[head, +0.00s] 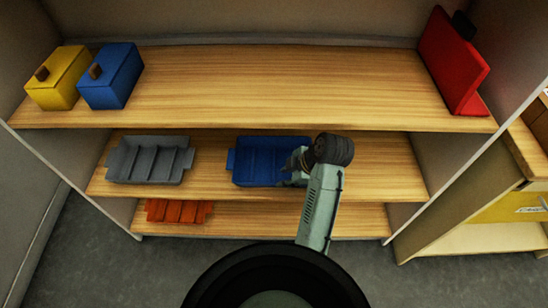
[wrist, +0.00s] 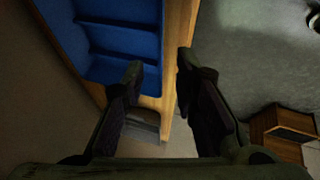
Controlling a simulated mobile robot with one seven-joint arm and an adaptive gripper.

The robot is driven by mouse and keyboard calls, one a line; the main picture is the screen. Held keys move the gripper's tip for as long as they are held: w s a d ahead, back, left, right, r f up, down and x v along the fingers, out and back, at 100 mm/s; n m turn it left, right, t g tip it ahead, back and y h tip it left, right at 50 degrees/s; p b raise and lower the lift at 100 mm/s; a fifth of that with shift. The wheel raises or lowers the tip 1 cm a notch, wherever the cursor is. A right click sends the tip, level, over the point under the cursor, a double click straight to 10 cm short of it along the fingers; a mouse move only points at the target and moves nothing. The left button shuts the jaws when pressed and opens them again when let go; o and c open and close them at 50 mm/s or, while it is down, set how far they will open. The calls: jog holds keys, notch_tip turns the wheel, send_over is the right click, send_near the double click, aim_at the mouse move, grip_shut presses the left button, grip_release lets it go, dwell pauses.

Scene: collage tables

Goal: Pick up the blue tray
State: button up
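The blue tray (head: 258,160) lies on the middle wooden shelf, right of a grey tray. It has inner dividers and a tab on its left end. My gripper (head: 292,168) is at the tray's right end in the head view, where it hides part of that end. In the wrist view the blue tray (wrist: 118,42) fills the upper left. There my gripper (wrist: 158,70) is open with empty space between its fingers. The left finger overlaps the tray's near edge in the picture; I cannot tell whether it touches.
The grey tray (head: 150,162) lies left on the middle shelf (head: 385,175). Yellow (head: 55,85) and blue (head: 112,82) boxes and a red bookend-like object (head: 452,65) stand on the top shelf (head: 270,90), which overhangs. An orange tray (head: 178,211) is below. Shelf right of my arm is clear.

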aim_at(274, 185)
jog(key=b+x, duration=0.1)
jog(key=x, duration=0.1)
jog(key=b+x, duration=0.2)
jog(key=shift+s+b, duration=0.2)
jog(key=shift+b, duration=0.1)
jog(key=shift+b+x, duration=0.95)
jog(key=shift+b, duration=0.1)
jog(key=shift+b+x, duration=0.85)
jog(key=shift+x, duration=0.35)
jog(key=shift+w+a+f+p, duration=0.15)
jog(key=shift+a+f+p, duration=0.15)
jog(key=shift+p, duration=0.15)
jog(key=shift+w+a+f, duration=0.1)
jog(key=shift+w+f, duration=0.05)
jog(key=shift+f, duration=0.25)
jog(key=shift+f, duration=0.25)
jog(key=shift+c, duration=0.4)
grip_shut()
